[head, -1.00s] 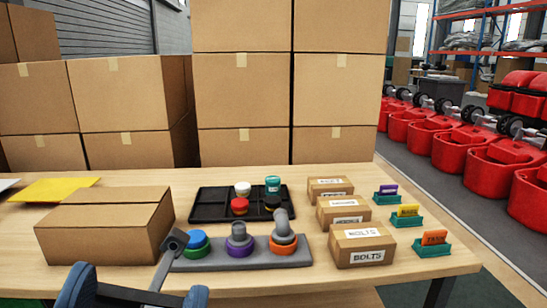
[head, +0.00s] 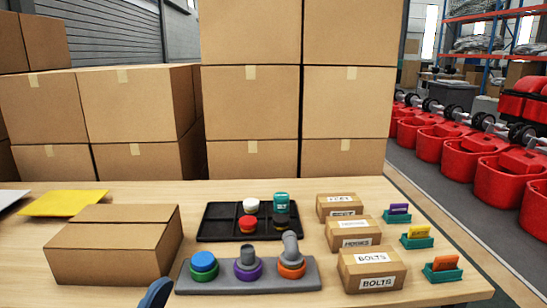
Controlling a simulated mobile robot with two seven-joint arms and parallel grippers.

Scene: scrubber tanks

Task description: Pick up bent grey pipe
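The bent grey pipe (head: 291,247) stands upright in an orange ring (head: 291,271) at the right end of a long grey base (head: 248,281). Its upper end bends over to the left. Only a small blue piece of my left gripper (head: 157,293) shows at the bottom edge, in front of the base's left end and apart from the pipe. The rest of it is out of frame, so its opening cannot be told. My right gripper is not in view.
On the same base are a purple ring with a grey stub (head: 247,258) and a green ring with a blue cap (head: 203,262). A black tray (head: 215,228) with small parts lies behind. A cardboard box (head: 112,245) stands left; labelled boxes (head: 372,270) stand right.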

